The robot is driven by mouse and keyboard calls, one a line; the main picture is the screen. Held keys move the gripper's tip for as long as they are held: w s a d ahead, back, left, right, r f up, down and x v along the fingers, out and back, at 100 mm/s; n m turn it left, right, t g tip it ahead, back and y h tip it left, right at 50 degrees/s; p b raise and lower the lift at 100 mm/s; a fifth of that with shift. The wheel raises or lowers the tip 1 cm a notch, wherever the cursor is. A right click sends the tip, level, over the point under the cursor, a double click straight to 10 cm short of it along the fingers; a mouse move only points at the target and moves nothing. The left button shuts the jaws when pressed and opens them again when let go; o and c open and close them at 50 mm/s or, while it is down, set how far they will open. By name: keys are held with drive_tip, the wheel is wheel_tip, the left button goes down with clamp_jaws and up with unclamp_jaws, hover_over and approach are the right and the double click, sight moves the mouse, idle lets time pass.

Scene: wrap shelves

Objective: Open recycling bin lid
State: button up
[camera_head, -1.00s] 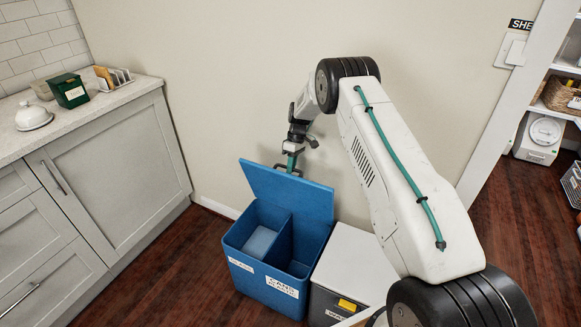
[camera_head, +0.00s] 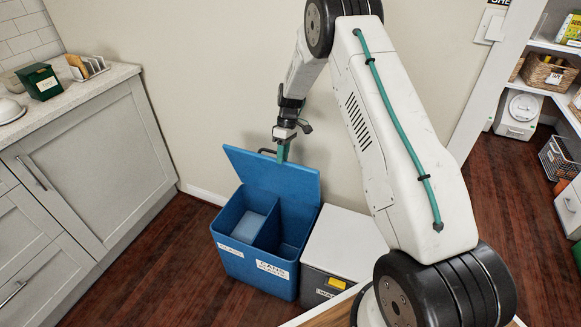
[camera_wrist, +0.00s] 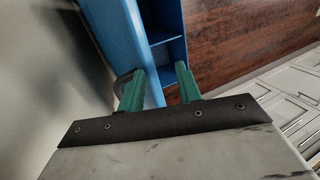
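The blue recycling bin (camera_head: 230,262) stands on the floor against the wall. Its blue lid (camera_head: 270,176) is raised and leans back at a steep angle, showing two compartments inside. My gripper (camera_head: 283,153) is at the lid's top edge, beside a dark handle (camera_head: 265,151) on its far side. In the wrist view, my green fingers (camera_wrist: 160,88) are apart, with the blue lid edge (camera_wrist: 134,45) between them, nearer the left finger. The handle (camera_wrist: 121,82) shows partly behind that finger. Whether a finger touches the lid is unclear.
A grey bin with a white lid (camera_head: 342,244) stands close to the right of the blue bin. A cabinet (camera_head: 92,165) with a counter is at left. Open floor (camera_head: 165,265) lies between cabinet and bin. A shelved doorway is at right.

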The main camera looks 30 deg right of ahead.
drive_tip(key=s, duration=0.5)
drive_tip(key=s+a, duration=0.1)
drive_tip(key=s, duration=0.2)
drive_tip(key=shift+r, duration=0.4)
